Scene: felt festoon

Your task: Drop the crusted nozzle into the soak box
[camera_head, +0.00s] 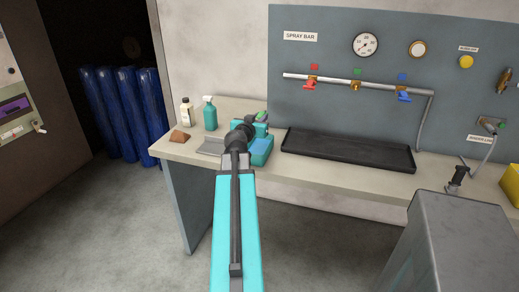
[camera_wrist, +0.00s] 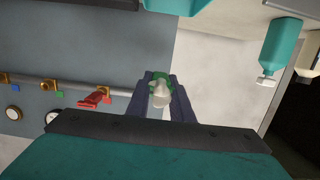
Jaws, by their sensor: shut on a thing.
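The nozzle (camera_wrist: 160,94) is green with a pale, whitish crusted end. In the wrist view it sits between the two dark fingers of my gripper (camera_wrist: 163,100), which is shut on it. In the head view my gripper (camera_head: 261,117) holds the green nozzle (camera_head: 262,115) above the bench, by the teal soak box (camera_head: 264,158). The box is open-topped with blue inside, and my arm hides part of it. In the wrist view a teal edge, seemingly the box (camera_wrist: 176,6), shows at the top. I cannot tell whether the nozzle is directly over the box.
A black tray (camera_head: 347,168) lies right of the box. A teal spray bottle (camera_head: 210,114), white bottle (camera_head: 187,112), brown block (camera_head: 179,136) and grey flat piece (camera_head: 211,147) are at left. The spray bar (camera_head: 335,81) with coloured taps is on the panel behind.

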